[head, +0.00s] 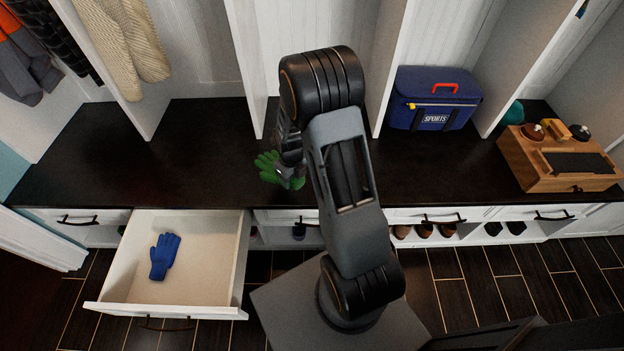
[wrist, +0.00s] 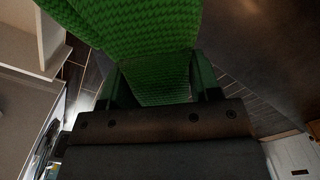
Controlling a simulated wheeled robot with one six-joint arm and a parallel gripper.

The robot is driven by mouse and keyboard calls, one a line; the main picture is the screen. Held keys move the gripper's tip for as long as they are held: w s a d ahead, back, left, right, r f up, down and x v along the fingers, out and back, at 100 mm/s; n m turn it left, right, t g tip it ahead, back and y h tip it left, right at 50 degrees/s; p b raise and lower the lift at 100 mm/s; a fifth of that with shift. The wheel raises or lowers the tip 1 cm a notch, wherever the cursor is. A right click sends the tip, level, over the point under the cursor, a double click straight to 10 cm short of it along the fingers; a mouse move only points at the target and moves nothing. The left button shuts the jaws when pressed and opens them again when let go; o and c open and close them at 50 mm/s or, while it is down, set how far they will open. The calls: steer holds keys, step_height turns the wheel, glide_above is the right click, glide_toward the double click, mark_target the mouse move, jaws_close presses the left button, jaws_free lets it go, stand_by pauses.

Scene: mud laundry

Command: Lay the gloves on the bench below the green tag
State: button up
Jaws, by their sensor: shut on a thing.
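A green knit glove (head: 268,166) is in my gripper (head: 284,172), over the dark bench (head: 200,150) near its front edge. In the wrist view the green knit (wrist: 120,28) fills the space between the two fingers of my gripper (wrist: 160,82), which is shut on it. I cannot tell whether the glove touches the bench. A blue glove (head: 164,256) lies in the open white drawer (head: 208,285) below the bench, at left. I see no green tag; my arm hides part of the bench and the middle cubby.
A blue sports cooler bag (head: 434,100) stands on the bench in the cubby right of my arm. A wooden shoe-care box (head: 558,160) sits at far right. White dividers (head: 389,65) split the bench. Coats hang at upper left. The left bench section is clear.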

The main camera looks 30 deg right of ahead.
steer(key=d+f, duration=0.2)
steer(key=w+d+f, duration=0.1)
steer(key=d+f, duration=0.1)
steer(key=w+d+f+b, duration=0.1)
steer(key=d, duration=0.1)
steer(key=shift+d+f, duration=0.3)
steer(key=shift+f, duration=0.1)
steer(key=shift+w+d+f, duration=0.1)
steer(key=shift+d+f, duration=0.45)
steer(key=shift+f, duration=0.1)
steer(key=shift+d+f+b, duration=0.15)
steer(key=shift+f+b, duration=0.2)
steer(key=shift+f, duration=1.35)
steer(key=shift+f, duration=0.2)
steer(key=o, duration=0.9)
steer(key=shift+o, duration=0.2)
steer(key=shift+r, duration=0.1)
